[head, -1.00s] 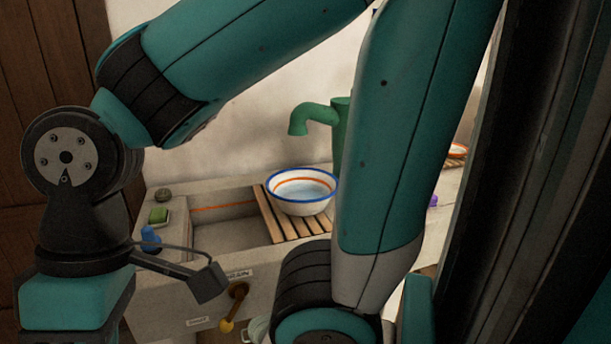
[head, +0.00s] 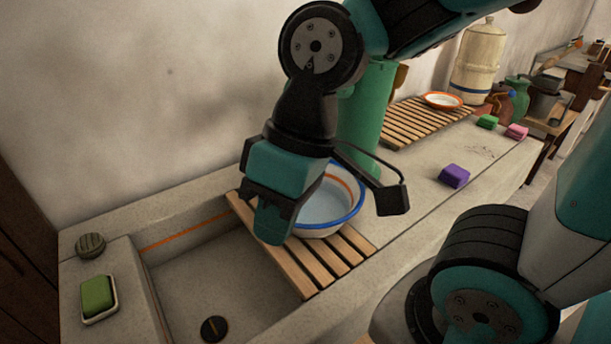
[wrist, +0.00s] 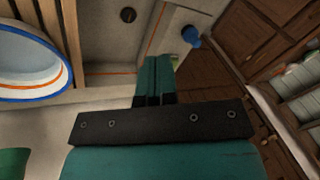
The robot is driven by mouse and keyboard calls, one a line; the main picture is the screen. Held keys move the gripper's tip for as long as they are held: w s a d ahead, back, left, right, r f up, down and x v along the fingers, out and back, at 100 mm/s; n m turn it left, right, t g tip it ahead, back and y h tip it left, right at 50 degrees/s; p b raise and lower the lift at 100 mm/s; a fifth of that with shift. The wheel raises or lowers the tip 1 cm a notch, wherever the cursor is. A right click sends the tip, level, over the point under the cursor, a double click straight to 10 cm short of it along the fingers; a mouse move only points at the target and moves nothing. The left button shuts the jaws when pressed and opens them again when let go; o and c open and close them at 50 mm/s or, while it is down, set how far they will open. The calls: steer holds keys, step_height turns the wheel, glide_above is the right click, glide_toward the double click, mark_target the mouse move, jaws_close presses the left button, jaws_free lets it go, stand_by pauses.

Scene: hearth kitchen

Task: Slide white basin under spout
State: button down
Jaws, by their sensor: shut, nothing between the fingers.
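The white basin (head: 345,222), with a blue rim and an orange band, sits on a wooden slatted rack (head: 296,262) across the stone sink. It also shows at the left of the wrist view (wrist: 28,62). A green pump column (head: 366,125) stands behind the basin; its spout is hidden behind my arm. My gripper (head: 272,228) is shut and empty, and covers the basin's left part in the head view. In the wrist view the shut fingers (wrist: 155,80) are apart from the basin, to its right.
The open sink hollow (head: 205,285) has a dark drain (head: 214,328). A green soap in a dish (head: 98,297) and a round grey thing (head: 90,244) lie on the left ledge. A purple block (head: 454,176) lies on the right counter. Another slatted rack (head: 415,122) holds an orange-rimmed dish (head: 443,100).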

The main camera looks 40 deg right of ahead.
steer(key=w+d+f+m+y+p, duration=0.1)
steer(key=w+d+f+m+p, duration=0.1)
steer(key=w+d+m, duration=0.45)
steer(key=w+d+f+m+p, duration=0.1)
steer(key=w+d+f+m, duration=0.15)
steer(key=w+m, duration=0.55)
steer(key=w+d+f+m+t+y+p, duration=0.1)
steer(key=w+d+f+m+y, duration=0.2)
steer(key=d+m, duration=0.35)
steer(key=w+d+f+m+t+y+p, duration=0.1)
steer(key=w+d+f+m, duration=0.2)
steer(key=d+f+m, duration=0.4)
steer(key=shift+n, duration=0.7)
steer(key=x, duration=0.5)
steer(key=p+x, duration=0.1)
steer(key=x, duration=0.1)
steer(key=shift+a+r, duration=0.2)
steer(key=shift+a, duration=0.2)
steer(key=a, duration=0.1)
steer(key=a+p, duration=0.1)
steer(key=shift+w+a, duration=0.25)
steer(key=shift+a, duration=0.05)
steer(key=shift+w+a+f, duration=0.15)
steer(key=shift+a, duration=0.55)
steer(key=shift+p, duration=0.3)
